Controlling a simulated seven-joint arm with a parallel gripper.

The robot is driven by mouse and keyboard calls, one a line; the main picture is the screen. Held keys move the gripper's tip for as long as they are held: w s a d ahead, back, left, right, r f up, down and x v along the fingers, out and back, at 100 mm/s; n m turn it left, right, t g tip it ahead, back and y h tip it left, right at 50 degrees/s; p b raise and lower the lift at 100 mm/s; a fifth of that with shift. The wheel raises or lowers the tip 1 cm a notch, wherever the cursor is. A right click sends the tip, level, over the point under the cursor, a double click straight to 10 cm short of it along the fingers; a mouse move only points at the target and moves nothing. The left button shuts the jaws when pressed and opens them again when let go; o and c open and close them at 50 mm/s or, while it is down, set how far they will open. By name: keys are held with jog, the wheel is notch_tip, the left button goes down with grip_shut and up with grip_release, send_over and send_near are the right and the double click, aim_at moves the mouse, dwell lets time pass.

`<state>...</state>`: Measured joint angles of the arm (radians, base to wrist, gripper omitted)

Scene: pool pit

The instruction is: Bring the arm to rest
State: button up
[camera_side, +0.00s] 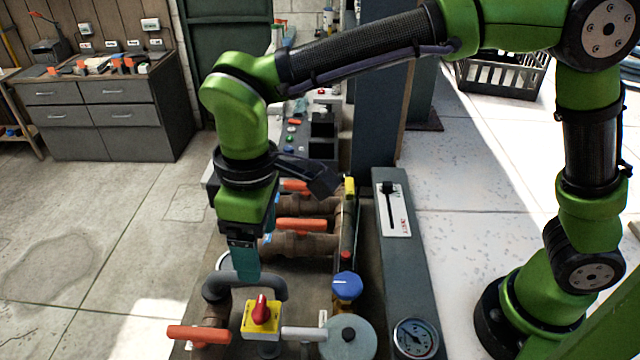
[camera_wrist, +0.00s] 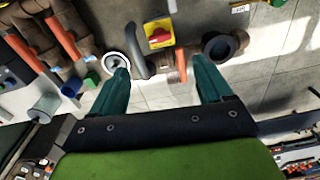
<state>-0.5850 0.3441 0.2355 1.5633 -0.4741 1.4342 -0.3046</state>
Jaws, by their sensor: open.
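My green arm reaches in from the right in the side view. My gripper (camera_side: 246,264) points down over the pipe bench, just above and behind a dark curved pipe (camera_side: 280,285). In the wrist view my gripper (camera_wrist: 163,80) shows its two teal fingers well apart, with nothing between them. In the side view, one finger mostly hides the other. Whether the fingertips touch the pipe cannot be told.
A red rotary switch on a yellow box (camera_side: 262,317) stands near the gripper, with an orange valve handle (camera_side: 200,335) to its left. A blue knob (camera_side: 347,286), a gauge (camera_side: 415,339) and orange-handled valves (camera_side: 302,224) stand around. Open floor (camera_side: 90,230) lies left.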

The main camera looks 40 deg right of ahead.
jog(key=s+d+r+m+t, duration=0.1)
jog(key=d+m, duration=0.3)
jog(key=d, duration=0.5)
jog(key=s+d+r+m+t+y, duration=0.1)
jog(key=s+d+r+m+t, duration=0.1)
jog(key=d, duration=0.7)
jog(key=s+d+r+m+t, duration=0.2)
jog(key=s+d+m+t, duration=0.2)
jog(key=d, duration=0.5)
jog(key=shift+s+d+m+y, duration=0.2)
jog(key=shift+s+m+y, duration=0.1)
jog(key=shift+m, duration=0.8)
